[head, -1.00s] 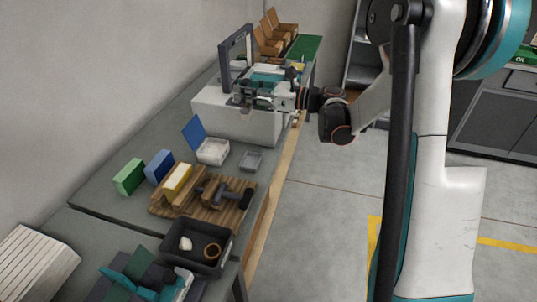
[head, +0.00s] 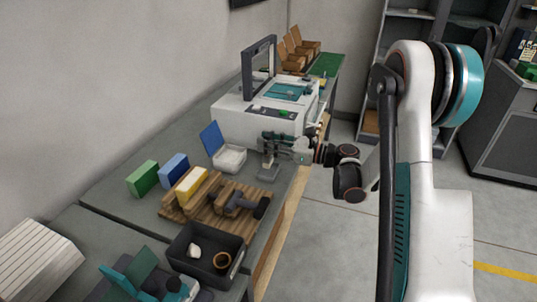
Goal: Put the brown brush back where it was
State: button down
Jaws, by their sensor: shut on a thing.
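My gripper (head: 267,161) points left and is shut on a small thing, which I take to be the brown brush. Only a small pale-brown bit of it shows between the fingers, and its shape is too small to make out. The gripper is over or just above a small grey tray (head: 269,174), in front of the white machine. A slatted wooden rack (head: 190,214) lies nearer on the bench. It bears a yellow block (head: 191,186) and a dark-handled tool (head: 243,203).
The white machine (head: 235,123) with a raised dark frame stands behind my gripper. A white box (head: 230,158) with a blue lid is to its left. Blue (head: 174,168) and green (head: 142,179) blocks stand left of the rack. A dark bin (head: 205,274) holds a brown ring and a pale lump.

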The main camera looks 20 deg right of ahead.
jog(key=shift+f+b, duration=0.55)
jog(key=shift+f, duration=1.15)
jog(key=shift+f, duration=0.1)
jog(key=c, duration=1.3)
grip_release()
jog(key=shift+s+d, duration=0.1)
jog(key=shift+d, duration=0.1)
jog(key=p+v, duration=0.3)
jog(key=v, duration=0.8)
jog(key=shift+s+d+p, duration=0.2)
jog(key=shift+d+p, duration=0.05)
jog(key=shift+p, duration=0.15)
